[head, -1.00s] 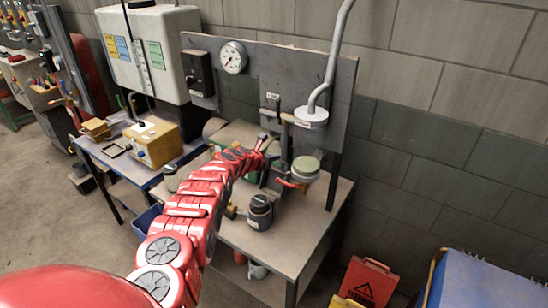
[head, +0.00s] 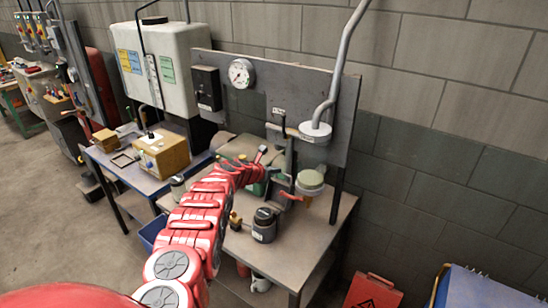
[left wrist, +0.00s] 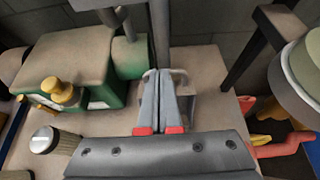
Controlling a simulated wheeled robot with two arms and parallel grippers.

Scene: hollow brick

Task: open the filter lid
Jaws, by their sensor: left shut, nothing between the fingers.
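A round canister with a pale green lid (head: 310,180), which looks like the filter, stands by the vertical pipe at the right of the bench. The lid sits on top of it. A red lever (head: 290,196) sticks out at its left side. In the left wrist view the canister (left wrist: 300,85) is at the right edge, partly cut off, with the red lever (left wrist: 280,148) below it. My left gripper (head: 279,176) is left of the canister, apart from it; its tips are hard to make out in the head view. In the left wrist view its fingers (left wrist: 163,80) are together and empty.
A grey vertical pipe (left wrist: 160,30) rises beyond my fingers. A green machine (left wrist: 100,75) with brass fittings is to their left. A dark jar (head: 264,225) stands near the bench's front. A panel with a gauge (head: 241,73) stands behind. Bare bench top (head: 300,240) shows at the front right.

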